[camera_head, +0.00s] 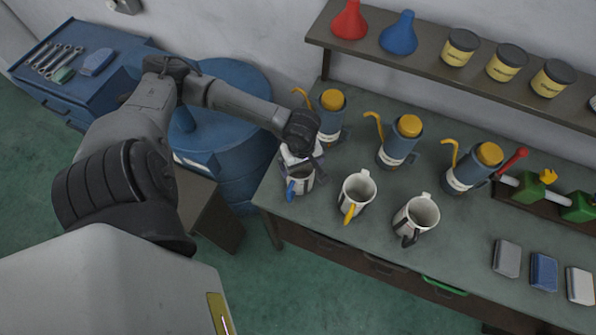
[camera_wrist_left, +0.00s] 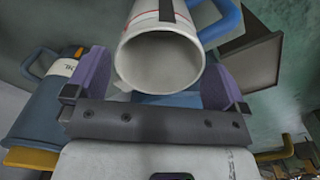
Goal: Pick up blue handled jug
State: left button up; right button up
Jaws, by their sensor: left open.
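The blue handled jug (camera_head: 301,184) is a white jug near the left end of the workbench, its blue handle toward the bench's front edge. My left gripper (camera_head: 302,163) is above and around its rim, hiding part of its top. In the left wrist view the jug (camera_wrist_left: 162,62) shows its open mouth between the two purple finger pads, with the blue handle (camera_wrist_left: 224,22) at upper right. The fingers are open, one on each side of the jug; whether they touch it is unclear. A yellow handled jug (camera_head: 357,190) and a black handled jug (camera_head: 416,214) stand to its right.
Several blue oil cans with yellow caps (camera_head: 400,142) stand behind the jugs, the leftmost close to my gripper. A blue drum (camera_head: 235,95) is left of the workbench (camera_head: 345,245). A shelf (camera_head: 425,68) runs above. Sponge-like blocks (camera_head: 543,271) lie at right.

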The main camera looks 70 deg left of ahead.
pick_arm(q)
jog(key=f, duration=0.2)
jog(key=f+p, duration=0.1)
jog(key=f, duration=0.2)
jog(key=shift+d, duration=0.2)
jog(key=shift+f, duration=0.25)
jog(key=shift+c, duration=0.5)
